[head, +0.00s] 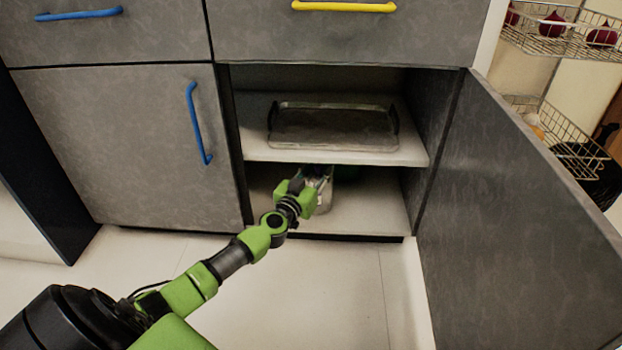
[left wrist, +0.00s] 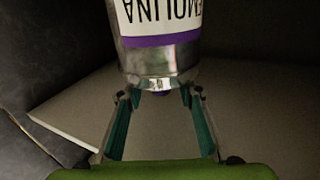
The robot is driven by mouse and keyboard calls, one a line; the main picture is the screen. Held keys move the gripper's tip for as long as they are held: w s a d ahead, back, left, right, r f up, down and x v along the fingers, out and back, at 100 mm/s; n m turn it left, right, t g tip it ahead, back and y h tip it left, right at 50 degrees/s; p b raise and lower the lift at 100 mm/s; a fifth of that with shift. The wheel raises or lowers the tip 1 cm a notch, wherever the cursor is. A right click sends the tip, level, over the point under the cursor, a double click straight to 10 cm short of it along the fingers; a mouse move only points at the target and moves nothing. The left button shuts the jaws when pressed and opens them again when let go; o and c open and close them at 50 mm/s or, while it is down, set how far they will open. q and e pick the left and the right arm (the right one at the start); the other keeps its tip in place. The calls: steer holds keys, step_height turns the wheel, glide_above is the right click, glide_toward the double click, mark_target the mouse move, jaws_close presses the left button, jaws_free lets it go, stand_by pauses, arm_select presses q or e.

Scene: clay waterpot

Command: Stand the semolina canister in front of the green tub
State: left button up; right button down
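The semolina canister (left wrist: 160,55), metallic with a white label and a purple band, fills the upper middle of the left wrist view, its lettering upside down. In the head view the canister (head: 323,192) stands on the cabinet's lower floor, partly behind my gripper. My right gripper is out of view.
A shelf (head: 270,153) with a metal tray (head: 335,128) lies just above my gripper. The open cabinet door (head: 520,220) stands at the right. Floor room right of the canister (head: 385,205) is clear. Wire baskets (head: 565,140) hang beyond the door.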

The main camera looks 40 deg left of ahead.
arm_select(q)
steer(key=s+d+p, duration=0.2)
steer(key=s+p, duration=0.3)
steer(key=s, duration=0.6)
steer(key=shift+s+p, duration=0.3)
steer(key=shift+p, duration=0.05)
steer(key=shift+f, duration=0.1)
